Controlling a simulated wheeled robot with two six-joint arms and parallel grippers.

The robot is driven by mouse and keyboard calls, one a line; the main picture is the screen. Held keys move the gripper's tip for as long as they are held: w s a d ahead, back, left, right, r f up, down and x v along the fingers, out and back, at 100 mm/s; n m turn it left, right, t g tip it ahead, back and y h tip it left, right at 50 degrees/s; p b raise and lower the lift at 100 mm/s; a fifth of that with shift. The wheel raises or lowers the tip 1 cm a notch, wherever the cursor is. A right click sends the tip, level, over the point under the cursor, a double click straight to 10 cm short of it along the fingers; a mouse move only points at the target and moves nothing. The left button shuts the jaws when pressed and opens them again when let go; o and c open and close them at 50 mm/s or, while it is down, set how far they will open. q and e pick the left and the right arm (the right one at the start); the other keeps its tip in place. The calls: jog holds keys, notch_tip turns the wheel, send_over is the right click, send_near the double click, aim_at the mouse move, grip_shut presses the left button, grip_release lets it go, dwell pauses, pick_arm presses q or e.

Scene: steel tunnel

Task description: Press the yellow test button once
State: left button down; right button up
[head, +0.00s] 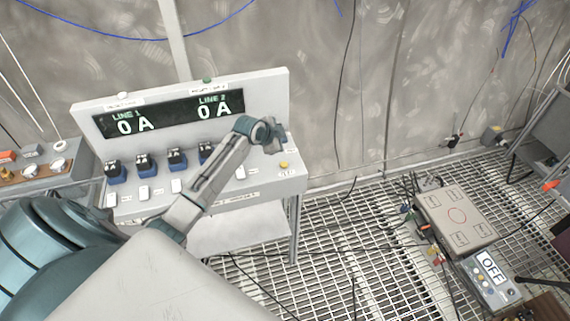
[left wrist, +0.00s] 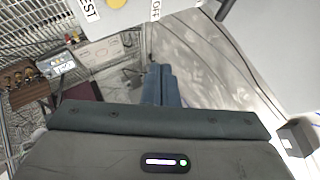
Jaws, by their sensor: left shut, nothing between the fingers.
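The yellow test button (head: 284,165) sits at the right end of the white console's sloping panel (head: 262,184), above a small label. In the left wrist view the yellow button (left wrist: 117,3) is cut by the top edge, beside a label whose letters "EST" show. My left gripper (head: 278,147) is above and behind the button in the head view, apart from it. Its fingers (left wrist: 161,86) are shut with nothing between them. My right gripper is not in view.
Several blue-and-black switches (head: 177,160) and white rockers stand left of the button. The display (head: 168,114) reads 0 A for both lines. A grey box (head: 457,216) and a unit reading OFF (head: 491,268) are at the right. Cables lie on the grating.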

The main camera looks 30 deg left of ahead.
pick_arm(q)
jog(key=shift+f, duration=0.1)
jog(key=b, duration=0.6)
send_over(282, 165)
notch_tip(282, 165, down, 7)
jog(key=shift+s+f, duration=0.1)
jog(key=shift+s, duration=0.05)
jog(key=shift+f+b, duration=0.5)
jog(key=shift+f, duration=0.3)
dwell(0.5)
jog(key=shift+f, duration=0.15)
dwell(0.5)
jog(key=shift+f, duration=0.3)
